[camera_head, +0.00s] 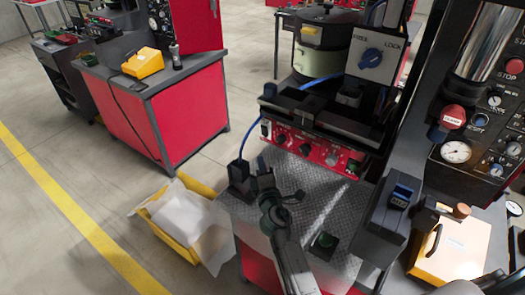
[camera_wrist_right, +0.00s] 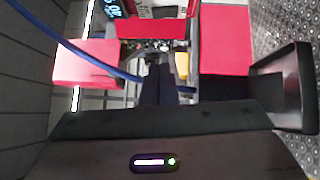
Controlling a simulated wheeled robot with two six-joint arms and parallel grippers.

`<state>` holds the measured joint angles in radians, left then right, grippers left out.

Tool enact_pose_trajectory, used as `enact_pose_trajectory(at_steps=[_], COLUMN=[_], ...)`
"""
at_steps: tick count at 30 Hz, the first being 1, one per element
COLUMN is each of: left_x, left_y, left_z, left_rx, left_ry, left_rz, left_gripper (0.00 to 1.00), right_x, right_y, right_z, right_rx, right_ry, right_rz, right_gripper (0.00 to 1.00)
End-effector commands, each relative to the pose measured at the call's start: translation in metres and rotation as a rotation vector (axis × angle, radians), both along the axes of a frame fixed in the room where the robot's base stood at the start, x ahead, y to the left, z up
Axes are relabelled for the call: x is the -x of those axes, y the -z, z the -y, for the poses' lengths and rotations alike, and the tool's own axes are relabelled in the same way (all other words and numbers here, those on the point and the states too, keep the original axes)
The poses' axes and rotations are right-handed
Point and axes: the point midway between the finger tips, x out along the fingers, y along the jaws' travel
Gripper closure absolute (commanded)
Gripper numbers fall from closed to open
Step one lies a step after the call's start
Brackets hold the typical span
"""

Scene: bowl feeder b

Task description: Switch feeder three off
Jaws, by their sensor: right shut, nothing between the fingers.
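A bowl feeder (camera_head: 322,55) stands at the top middle of the head view on a dark machine. A red control panel (camera_head: 310,145) with several dark knobs runs along its front; I cannot read any feeder number. My right gripper (camera_head: 264,166) is shut and empty, above the checkered metal plate left of and below the panel. In the right wrist view the shut fingers (camera_wrist_right: 158,72) point towards blurred red surfaces, with a blue cable beside them. I cannot tell contact with anything. My left gripper is out of view.
A small black box (camera_head: 240,177) with a blue cable stands close left of the gripper. A yellow bin (camera_head: 165,233) is on the floor. A blue selector knob (camera_head: 372,55) is above the panel.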

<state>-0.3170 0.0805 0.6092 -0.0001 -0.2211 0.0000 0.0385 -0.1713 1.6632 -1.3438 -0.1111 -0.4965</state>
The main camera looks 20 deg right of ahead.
Motion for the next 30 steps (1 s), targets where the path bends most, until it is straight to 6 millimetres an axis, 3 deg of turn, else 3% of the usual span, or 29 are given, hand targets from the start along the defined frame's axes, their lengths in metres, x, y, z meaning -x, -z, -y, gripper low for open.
enact_pose_trajectory(at_steps=[9,14,21,30], left_x=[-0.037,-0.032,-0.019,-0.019], left_y=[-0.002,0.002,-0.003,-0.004], left_z=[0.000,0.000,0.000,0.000], left_rx=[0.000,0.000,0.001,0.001], left_ry=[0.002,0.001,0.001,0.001], left_rz=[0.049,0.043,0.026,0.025], left_gripper=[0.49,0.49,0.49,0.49], right_x=[-0.062,-0.092,-0.110,-0.114], right_y=[-0.006,-0.009,-0.013,-0.013], right_z=[0.008,0.012,0.038,0.043], right_rx=[0.003,0.002,0.003,0.000], right_ry=[0.001,0.001,0.001,0.001], right_rz=[0.002,0.003,0.001,0.000], right_gripper=[1.00,1.00,1.00,1.00])
